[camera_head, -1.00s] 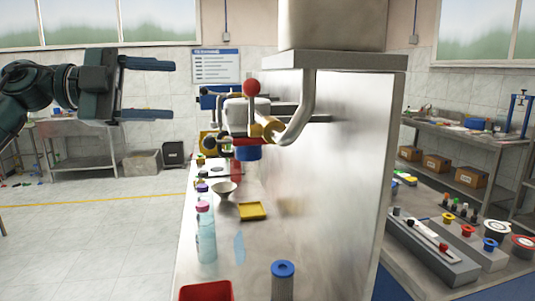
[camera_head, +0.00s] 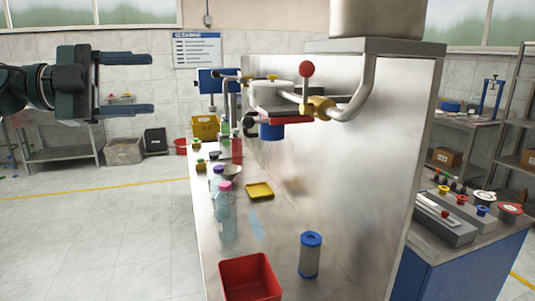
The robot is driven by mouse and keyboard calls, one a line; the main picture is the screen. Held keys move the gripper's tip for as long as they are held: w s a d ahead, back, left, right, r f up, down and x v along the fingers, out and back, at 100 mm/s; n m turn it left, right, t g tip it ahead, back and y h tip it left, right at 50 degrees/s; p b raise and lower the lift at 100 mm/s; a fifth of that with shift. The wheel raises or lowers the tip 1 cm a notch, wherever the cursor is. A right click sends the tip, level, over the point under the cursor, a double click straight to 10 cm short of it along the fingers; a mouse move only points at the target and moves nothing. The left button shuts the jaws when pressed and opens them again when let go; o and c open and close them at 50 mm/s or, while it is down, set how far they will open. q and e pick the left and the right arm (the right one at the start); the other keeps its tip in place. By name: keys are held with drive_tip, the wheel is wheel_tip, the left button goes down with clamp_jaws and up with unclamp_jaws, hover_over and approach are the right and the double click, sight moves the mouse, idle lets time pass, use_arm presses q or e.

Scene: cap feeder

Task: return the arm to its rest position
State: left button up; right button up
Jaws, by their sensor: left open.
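My left gripper (camera_head: 150,84) is at the upper left of the head view, its two dark fingers wide apart with nothing between them. It is in the air, left of the steel counter (camera_head: 285,240) and touching nothing. The left arm (camera_head: 25,88) comes in from the left edge. My right gripper is out of view.
The counter holds clear bottles (camera_head: 227,215), a yellow tray (camera_head: 260,191), a red bin (camera_head: 250,278) and a blue-capped cylinder (camera_head: 310,255). A side bench (camera_head: 430,240) with parts is at right. Open floor (camera_head: 100,240) lies at left.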

use_arm(q)
drive_tip(key=w+d+f+n+t+h+p, duration=0.1)
drive_tip(key=w+d+f+n+t, duration=0.25)
drive_tip(key=f, duration=0.65)
drive_tip(key=s+d+f+n+t+h, duration=0.1)
drive_tip(key=d+f+n+t+h, duration=0.15)
drive_tip(key=d+f+n, duration=0.4)
drive_tip(key=s+f+n+t+y, duration=0.1)
drive_tip(key=f+n+t+y, duration=0.2)
drive_tip(key=f, duration=0.4)
drive_tip(key=s+f+n+t+y+p, duration=0.1)
drive_tip(key=s+f+n+y, duration=0.2)
drive_tip(key=f, duration=0.4)
drive_tip(key=f+n+t+y, duration=0.2)
drive_tip(key=f+n+y, duration=0.1)
drive_tip(key=f+y, duration=0.25)
drive_tip(key=s+a+f+n+g+y, duration=0.1)
drive_tip(key=s+f+n+g+y, duration=0.1)
drive_tip(key=s+f, duration=0.8)
drive_tip(key=s+a+f+n+g+y+p, duration=0.1)
drive_tip(key=s+a+f+n+g+y, duration=0.1)
drive_tip(key=s+f, duration=0.7)
drive_tip(key=shift+s+f+n+g+y, duration=0.35)
drive_tip(key=shift+f+n+g+y, duration=0.45)
drive_tip(key=shift+g, duration=0.4)
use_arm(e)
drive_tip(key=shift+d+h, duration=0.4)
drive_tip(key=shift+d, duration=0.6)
